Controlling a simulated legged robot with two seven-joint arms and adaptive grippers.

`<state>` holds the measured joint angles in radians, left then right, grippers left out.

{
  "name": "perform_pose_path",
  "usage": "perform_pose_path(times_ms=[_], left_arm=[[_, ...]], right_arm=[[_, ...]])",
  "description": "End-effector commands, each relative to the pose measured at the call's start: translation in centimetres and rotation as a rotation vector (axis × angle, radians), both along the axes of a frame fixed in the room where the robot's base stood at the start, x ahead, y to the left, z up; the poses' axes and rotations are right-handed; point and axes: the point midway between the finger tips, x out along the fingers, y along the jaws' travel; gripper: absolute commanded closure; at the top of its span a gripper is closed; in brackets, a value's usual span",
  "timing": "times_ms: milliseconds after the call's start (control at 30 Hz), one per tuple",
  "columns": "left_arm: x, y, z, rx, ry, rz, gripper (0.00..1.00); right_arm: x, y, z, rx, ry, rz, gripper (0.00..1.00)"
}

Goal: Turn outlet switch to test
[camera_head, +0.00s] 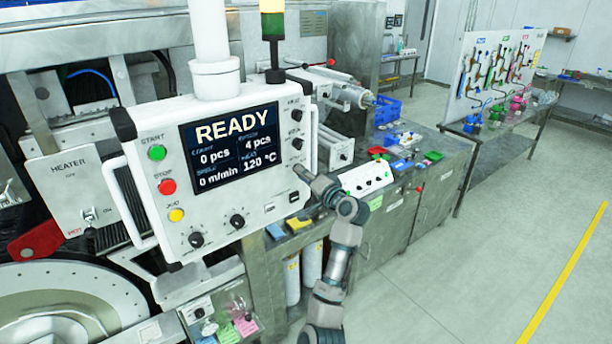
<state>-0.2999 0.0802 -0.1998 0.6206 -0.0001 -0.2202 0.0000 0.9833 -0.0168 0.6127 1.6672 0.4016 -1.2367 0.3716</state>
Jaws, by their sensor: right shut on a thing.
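A white control panel (165,118) with a dark screen (235,150) reading READY hangs in the left half of the view. A column of small black knobs runs down its right side, with an upper knob (297,115) and another knob (297,143) below it. My right gripper (301,172) is at the panel's lower right side, shut on a small part in line with these knobs. The gripper hides that part, so I cannot tell its position. The small labels are too blurred to read, so I cannot tell which knob is the outlet switch. My left gripper is not in view.
The panel has white side handles (127,205) and green, red and yellow buttons. Below stands a large round drum (70,310). A small white switch box (365,178) sits on the metal bench behind my right arm. The floor (480,260) at right is clear.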

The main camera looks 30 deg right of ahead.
Motion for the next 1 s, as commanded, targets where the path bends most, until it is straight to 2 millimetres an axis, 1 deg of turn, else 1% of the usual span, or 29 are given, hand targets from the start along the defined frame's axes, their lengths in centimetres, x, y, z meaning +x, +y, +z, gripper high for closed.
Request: perform_pose_path(times_ms=[33, 67, 100, 167, 200, 233, 500, 633, 767, 900, 1000], left_arm=[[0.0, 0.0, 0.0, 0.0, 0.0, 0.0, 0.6], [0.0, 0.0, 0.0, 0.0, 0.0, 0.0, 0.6], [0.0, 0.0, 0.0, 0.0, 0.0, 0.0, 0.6], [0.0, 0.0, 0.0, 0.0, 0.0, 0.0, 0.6], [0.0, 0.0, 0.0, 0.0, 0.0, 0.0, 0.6], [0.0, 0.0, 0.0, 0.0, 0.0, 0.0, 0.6], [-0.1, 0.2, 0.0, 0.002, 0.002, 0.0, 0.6], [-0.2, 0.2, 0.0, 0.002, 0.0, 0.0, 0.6], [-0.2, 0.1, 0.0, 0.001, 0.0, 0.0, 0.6], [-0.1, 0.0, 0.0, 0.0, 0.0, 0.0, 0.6], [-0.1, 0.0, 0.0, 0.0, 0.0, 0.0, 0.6]], right_arm=[[0.1, 0.2, 0.5, 0.003, -0.01, 0.003, 1.0], [0.1, 0.2, 0.5, 0.003, -0.011, 0.003, 1.0], [0.1, 0.2, 0.5, 0.003, -0.011, 0.003, 0.7], [0.1, 0.2, 0.5, 0.002, -0.011, 0.003, 0.55], [0.1, 0.1, 0.5, 0.001, -0.01, 0.002, 0.45], [0.0, 0.1, 0.5, 0.001, -0.01, 0.002, 0.43], [-0.2, -0.2, 0.4, 0.001, -0.009, -0.001, 0.43], [-1.3, -0.4, 0.4, 0.0, -0.01, -0.003, 0.43], [-3.7, -0.5, 0.2, -0.002, -0.008, -0.005, 0.43], [-6.8, -0.7, 0.1, -0.001, -0.007, -0.003, 0.43], [-8.7, -0.8, 0.0, -0.002, -0.006, -0.002, 0.43]])
